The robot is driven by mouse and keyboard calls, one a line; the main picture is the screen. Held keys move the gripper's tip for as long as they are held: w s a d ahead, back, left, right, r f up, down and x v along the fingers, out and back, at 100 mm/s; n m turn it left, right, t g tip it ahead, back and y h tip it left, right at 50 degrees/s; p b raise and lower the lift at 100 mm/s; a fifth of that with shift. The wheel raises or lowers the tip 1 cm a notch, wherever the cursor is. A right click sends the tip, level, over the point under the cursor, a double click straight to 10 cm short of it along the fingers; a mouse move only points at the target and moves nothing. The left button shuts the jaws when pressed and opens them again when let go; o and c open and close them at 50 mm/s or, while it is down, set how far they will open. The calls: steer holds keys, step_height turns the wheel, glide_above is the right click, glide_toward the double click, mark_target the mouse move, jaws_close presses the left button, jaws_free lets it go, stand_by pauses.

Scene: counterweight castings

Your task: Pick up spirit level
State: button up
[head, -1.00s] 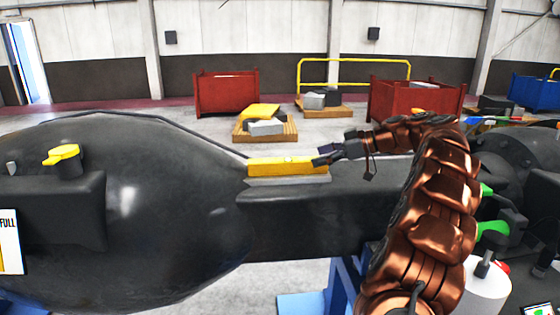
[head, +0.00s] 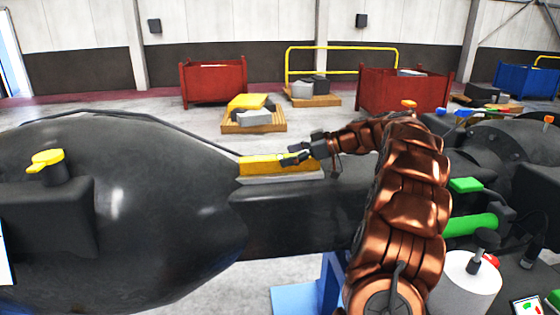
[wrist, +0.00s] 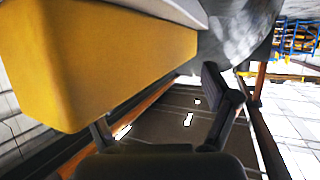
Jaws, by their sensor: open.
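The spirit level is a yellow bar (head: 258,166) lying on a pale grey strip on top of the dark casting, near the middle of the head view. My gripper (head: 290,158) is at the level's right half, with its dark fingers overlapping it in the picture. In the wrist view the level (wrist: 100,55) is a large yellow block filling the upper left. My gripper (wrist: 163,118) shows there with its two fingers spread and nothing between them. The level lies beside the fingers, not between them. Whether a finger touches it I cannot tell.
The big rounded casting (head: 150,210) fills the left, with a yellow-handled fitting (head: 46,160) on it. Red bins (head: 213,82) and loaded pallets (head: 253,125) are on the floor behind.

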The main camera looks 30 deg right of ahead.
steer(key=shift+x, duration=0.95)
jaws_close()
